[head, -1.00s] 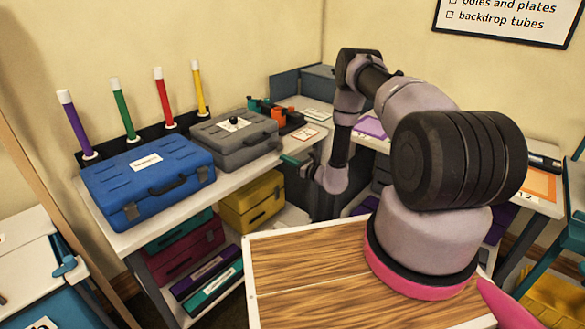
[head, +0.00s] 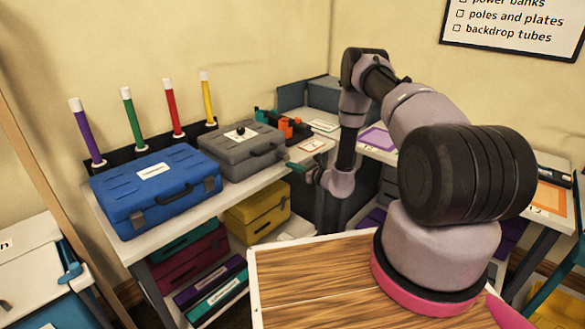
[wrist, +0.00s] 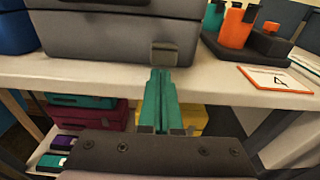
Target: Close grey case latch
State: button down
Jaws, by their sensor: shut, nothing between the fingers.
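The grey case (head: 232,155) stands lid down on the white bench, with a dark handle on its front and a black knob on top. In the wrist view the case (wrist: 105,42) fills the upper left. Its grey latch (wrist: 165,50) is on the front face near the right corner; I cannot tell how far it is swung out. My gripper (wrist: 161,72) has its teal fingers shut together and empty, with the tips just below the latch in the picture. Whether they touch it is unclear. In the head view my gripper (head: 292,167) is at the case's right front.
A blue case (head: 155,190) stands left of the grey one. Coloured tubes stand behind them. Orange and teal items (wrist: 237,25) and a numbered card (wrist: 275,78) lie to the right. Yellow (head: 258,215) and other cases sit on the shelf below. Free room lies before the bench edge.

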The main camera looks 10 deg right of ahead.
aim_at(284, 155)
jog(key=shift+r+g+h, duration=0.4)
jog(key=shift+r+g, duration=0.1)
jog(key=shift+r+g+h, duration=0.5)
jog(key=shift+r+g, duration=0.3)
jog(key=shift+r, duration=0.15)
notch_tip(284, 155, up, 2)
jog(key=shift+w+a+g+h, duration=0.15)
jog(key=shift+g+h, duration=0.65)
jog(key=shift+g, duration=0.3)
jog(key=shift+w+a+r+g+h, duration=0.1)
jog(key=shift+w+r+g+h, duration=0.1)
jog(key=shift+r+g+h, duration=0.3)
jog(key=shift+w+a+r+g+h, duration=0.1)
jog(key=shift+w+r+g+h, duration=0.15)
jog(key=shift+r+g, duration=0.3)
jog(key=shift+w+a+r, duration=0.3)
jog(key=shift+r, duration=0.2)
jog(key=shift+r, duration=0.7)
